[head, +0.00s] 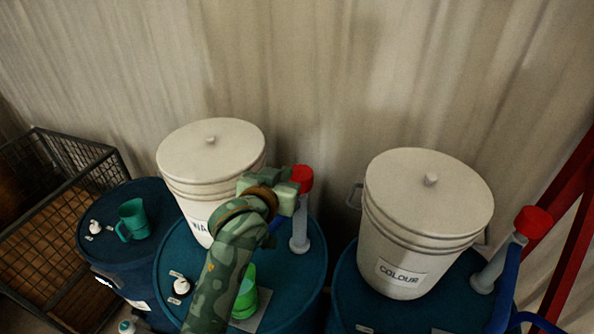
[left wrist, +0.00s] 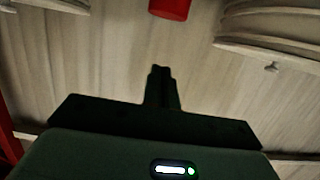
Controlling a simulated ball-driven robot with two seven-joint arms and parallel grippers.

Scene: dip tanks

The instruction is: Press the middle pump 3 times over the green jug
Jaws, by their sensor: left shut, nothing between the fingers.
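The middle pump has a red head (head: 301,178) and a pale grey body (head: 299,238), standing upright on the middle blue drum. The green jug (head: 246,298) stands on the same drum, partly hidden behind my left arm. My left gripper (head: 290,190) is at the height of the red head, just left of it; whether they touch cannot be told. In the left wrist view its fingers (left wrist: 160,84) are shut and empty, and the red head (left wrist: 170,8) shows at the top edge. My right gripper is not in view.
A white lidded bucket (head: 212,150) stands behind my left arm. Another bucket marked COLOUR (head: 428,200) and a red-headed pump (head: 533,222) stand on the right drum. A teal jug (head: 133,219) is on the left drum. A wire crate (head: 60,215) stands far left.

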